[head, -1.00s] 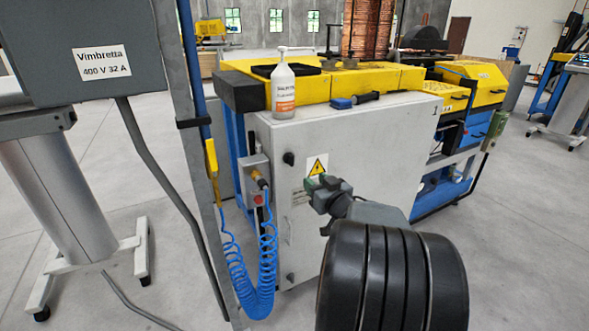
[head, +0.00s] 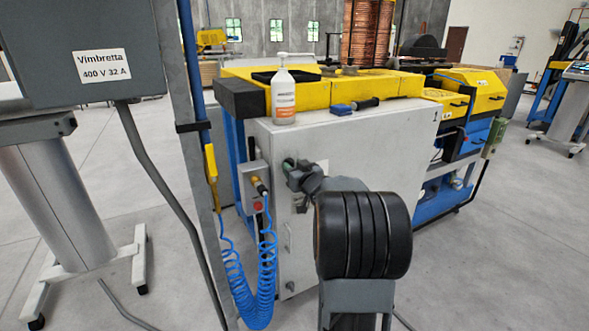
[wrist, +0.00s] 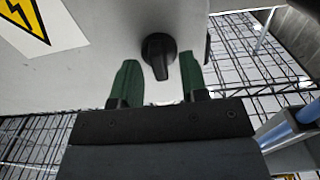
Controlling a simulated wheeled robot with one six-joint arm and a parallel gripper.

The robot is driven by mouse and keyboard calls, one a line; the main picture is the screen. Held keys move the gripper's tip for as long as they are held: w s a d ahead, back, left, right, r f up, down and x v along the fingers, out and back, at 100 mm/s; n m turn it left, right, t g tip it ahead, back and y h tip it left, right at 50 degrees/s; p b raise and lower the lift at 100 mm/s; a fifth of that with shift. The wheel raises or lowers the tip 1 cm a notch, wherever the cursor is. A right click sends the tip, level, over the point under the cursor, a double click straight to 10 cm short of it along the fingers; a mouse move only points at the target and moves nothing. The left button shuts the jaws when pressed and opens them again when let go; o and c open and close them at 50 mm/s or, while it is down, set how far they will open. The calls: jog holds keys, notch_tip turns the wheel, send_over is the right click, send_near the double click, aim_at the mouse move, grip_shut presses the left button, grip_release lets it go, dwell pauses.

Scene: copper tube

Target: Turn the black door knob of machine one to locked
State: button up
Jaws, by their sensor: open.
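The black door knob (wrist: 159,56) shows in the wrist view on the grey door. Its grip points down and slightly right in that picture. My gripper (wrist: 157,80) is open, with one green finger on each side of the knob's grip; I cannot tell whether either finger touches it. In the head view my gripper (head: 290,168) is at the upper left of the grey cabinet of machine one (head: 365,150), and it hides the knob there.
A white pump bottle (head: 283,95) and a blue-handled tool (head: 352,106) stand and lie on the cabinet top. A small switch box (head: 252,185) with a coiled blue hose (head: 240,285) is just left of my gripper. A grey post (head: 200,200) stands further left.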

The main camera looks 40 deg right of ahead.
grip_shut()
dwell(0.4)
jog(key=shift+n, duration=0.3)
jog(key=shift+w+a+f+n+b, duration=0.1)
jog(key=shift+n+b, duration=2.9)
jog(key=shift+n, duration=1.3)
jog(key=shift+a+f+n+b, duration=0.1)
jog(key=shift+n+b, duration=2.85)
jog(key=shift+n, duration=1.35)
